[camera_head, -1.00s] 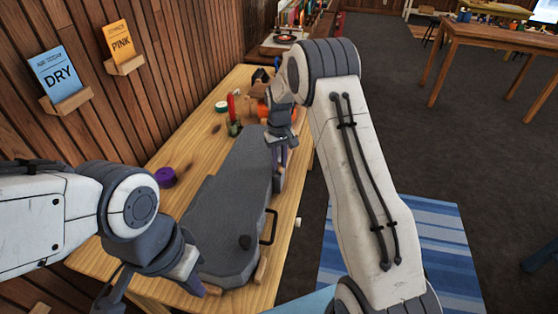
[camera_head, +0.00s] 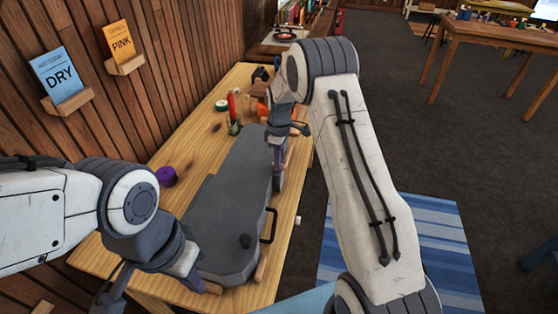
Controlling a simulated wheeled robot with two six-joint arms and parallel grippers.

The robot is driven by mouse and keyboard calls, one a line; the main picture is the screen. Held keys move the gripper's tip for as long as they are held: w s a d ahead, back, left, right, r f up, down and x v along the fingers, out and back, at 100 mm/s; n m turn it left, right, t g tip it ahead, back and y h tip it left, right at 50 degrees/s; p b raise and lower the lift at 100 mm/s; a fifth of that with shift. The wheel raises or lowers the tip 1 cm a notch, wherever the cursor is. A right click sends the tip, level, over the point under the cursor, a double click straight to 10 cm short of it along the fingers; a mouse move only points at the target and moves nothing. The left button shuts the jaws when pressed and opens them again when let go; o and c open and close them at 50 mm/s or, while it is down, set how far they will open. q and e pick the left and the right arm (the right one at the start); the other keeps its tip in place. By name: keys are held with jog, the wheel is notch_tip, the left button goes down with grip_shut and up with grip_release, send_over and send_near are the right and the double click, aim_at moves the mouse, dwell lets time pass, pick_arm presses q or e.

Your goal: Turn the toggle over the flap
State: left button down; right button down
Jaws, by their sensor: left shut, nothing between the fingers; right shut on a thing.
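A grey ukulele case (camera_head: 232,205) lies closed on the wooden bench (camera_head: 135,268), with a black handle (camera_head: 269,226) on its right side. My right gripper (camera_head: 277,183) points down at the right edge of the case, around the middle of its length. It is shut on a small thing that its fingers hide. I cannot make out the toggle or the flap from here.
A purple roll (camera_head: 166,177) lies left of the case. A green-and-white roll (camera_head: 221,106), a red item (camera_head: 231,105) and orange things stand beyond it. Wooden blocks (camera_head: 261,268) sit at the case's near end. The bench's left strip is mostly clear.

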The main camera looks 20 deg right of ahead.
jog(key=shift+r+n, duration=0.1)
jog(key=shift+n, duration=0.5)
jog(key=c, duration=0.8)
grip_release()
jog(key=shift+o, duration=0.2)
notch_tip(320, 180, up, 10)
jog(key=b, duration=0.1)
jog(key=shift+r+b, duration=0.25)
jog(key=shift+b, duration=0.05)
